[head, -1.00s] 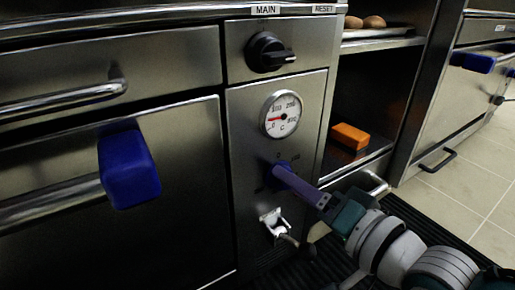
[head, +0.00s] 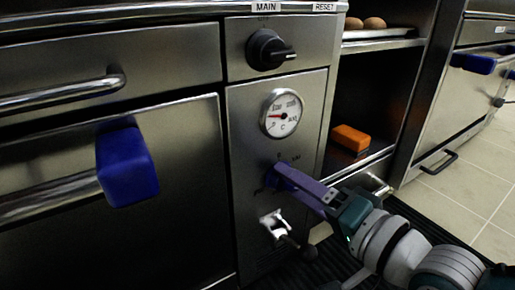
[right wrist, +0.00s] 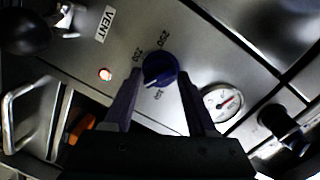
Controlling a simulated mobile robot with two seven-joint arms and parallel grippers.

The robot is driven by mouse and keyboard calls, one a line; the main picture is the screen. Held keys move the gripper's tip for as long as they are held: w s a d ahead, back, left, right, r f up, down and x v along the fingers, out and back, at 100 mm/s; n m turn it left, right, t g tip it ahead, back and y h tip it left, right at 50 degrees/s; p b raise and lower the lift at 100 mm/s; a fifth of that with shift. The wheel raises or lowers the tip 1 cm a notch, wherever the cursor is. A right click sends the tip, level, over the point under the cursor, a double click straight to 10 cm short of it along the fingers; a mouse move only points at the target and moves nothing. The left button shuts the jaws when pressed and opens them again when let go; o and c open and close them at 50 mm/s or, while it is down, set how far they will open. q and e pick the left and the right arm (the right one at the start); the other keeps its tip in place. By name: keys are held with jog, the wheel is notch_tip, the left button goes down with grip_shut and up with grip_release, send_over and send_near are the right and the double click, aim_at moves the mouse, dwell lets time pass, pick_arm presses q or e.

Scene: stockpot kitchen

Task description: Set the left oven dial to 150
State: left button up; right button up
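The oven dial is a round blue knob (right wrist: 160,68) on the steel panel, below the gauge. In the right wrist view, numbers around it include 200 and 250; another number below it is hard to read. A white pointer mark shows on its lower left side. My right gripper (head: 278,174) is at the dial in the head view and covers most of it. In the right wrist view, the purple fingers of my right gripper (right wrist: 160,80) are apart, one on each side of the dial, with small gaps visible. My left gripper is out of view.
A round white gauge (head: 282,113) with a red needle sits above the dial. A black knob (head: 266,50) is higher up. A blue handle end (head: 127,165) sticks out at left. An orange block (head: 350,138) lies on the right shelf.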

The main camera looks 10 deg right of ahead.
jog(key=o, duration=0.3)
jog(key=p+v, duration=0.5)
jog(key=v, duration=0.5)
